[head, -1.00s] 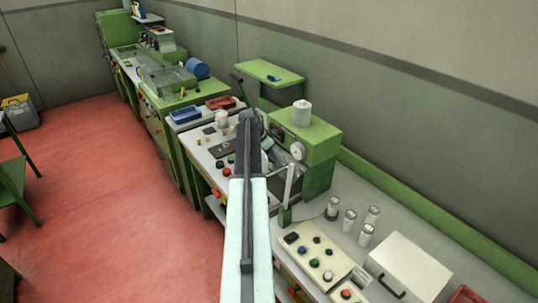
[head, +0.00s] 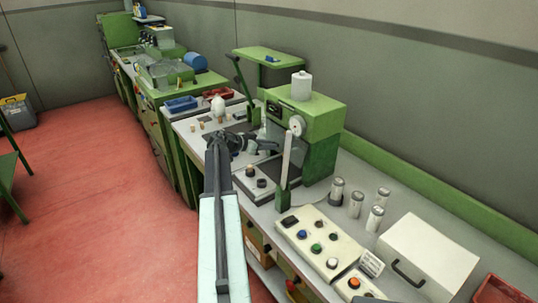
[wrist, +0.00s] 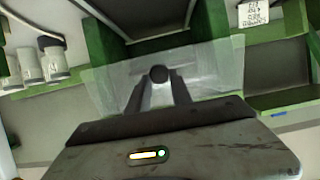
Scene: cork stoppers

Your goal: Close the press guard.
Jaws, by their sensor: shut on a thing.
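The press (head: 322,125) is a green machine on the bench, with a white canister on top and a dial on its front. Its guard (wrist: 110,88) is a clear panel, seen in the wrist view across the dark opening between green walls. A dark round knob (wrist: 158,73) sits at the middle of the panel. My gripper (wrist: 158,84) is shut on this knob. In the head view my gripper (head: 268,146) is at the press's front left side. The guard is hard to make out there, and I cannot tell how far open it is.
A white control panel (head: 318,243) with coloured buttons, several grey-lidded jars (head: 356,205) and a white box (head: 425,255) stand right of the press. An upright pale lever (head: 287,160) stands close in front of it. The red floor (head: 120,220) on the left is clear.

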